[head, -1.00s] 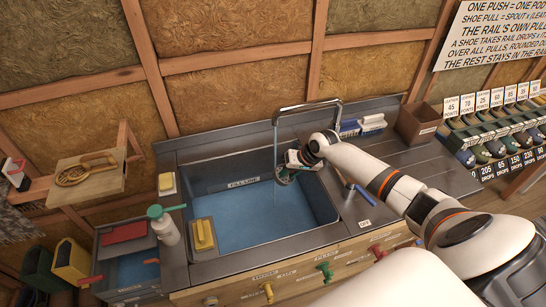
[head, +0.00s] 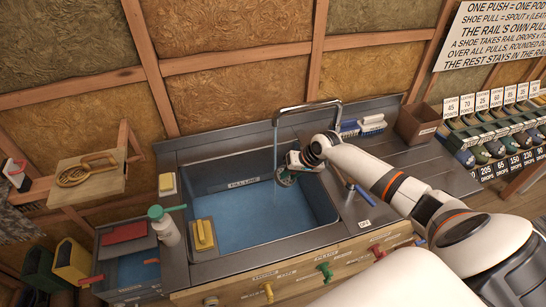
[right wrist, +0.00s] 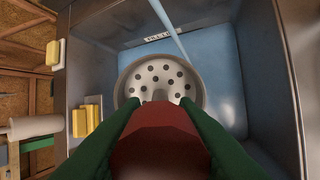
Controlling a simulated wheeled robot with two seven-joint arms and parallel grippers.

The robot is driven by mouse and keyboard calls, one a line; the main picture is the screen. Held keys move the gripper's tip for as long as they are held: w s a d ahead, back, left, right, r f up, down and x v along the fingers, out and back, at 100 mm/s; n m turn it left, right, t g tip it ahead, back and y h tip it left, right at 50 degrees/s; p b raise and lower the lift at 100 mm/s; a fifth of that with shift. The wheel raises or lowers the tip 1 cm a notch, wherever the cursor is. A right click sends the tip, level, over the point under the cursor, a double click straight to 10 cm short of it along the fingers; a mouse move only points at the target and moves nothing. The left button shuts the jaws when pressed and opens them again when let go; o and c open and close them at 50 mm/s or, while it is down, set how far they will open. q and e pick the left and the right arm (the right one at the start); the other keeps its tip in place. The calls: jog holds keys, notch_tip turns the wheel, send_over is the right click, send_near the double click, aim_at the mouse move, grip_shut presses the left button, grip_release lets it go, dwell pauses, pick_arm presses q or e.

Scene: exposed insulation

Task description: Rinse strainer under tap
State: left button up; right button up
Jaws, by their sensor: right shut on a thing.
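The strainer (right wrist: 160,78) is a round metal cup with several dark holes, held over the sink basin. My right gripper (right wrist: 159,102) is shut on its red handle (right wrist: 160,145), between green fingers. In the head view the strainer (head: 286,178) hangs below my right gripper (head: 293,161), partly hidden by it. The tap (head: 308,107) is running, and its thin water stream (head: 275,150) falls just left of the strainer. In the right wrist view the stream (right wrist: 168,30) reaches the strainer's far rim; I cannot tell if it enters the cup. My left gripper is not in view.
The sink (head: 235,225) has blue water or lining inside. A yellow sponge dish (head: 203,235) sits at its front left. Brushes (head: 370,124) and a brown box (head: 418,123) stand at the back right.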

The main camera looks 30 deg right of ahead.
jog(key=shift+s+a+r, duration=0.1)
jog(key=shift+s+r, duration=0.75)
jog(key=shift+s, duration=0.2)
jog(key=shift+s+a+r, duration=0.1)
jog(key=shift+s+r, duration=0.75)
jog(key=shift+s, duration=0.15)
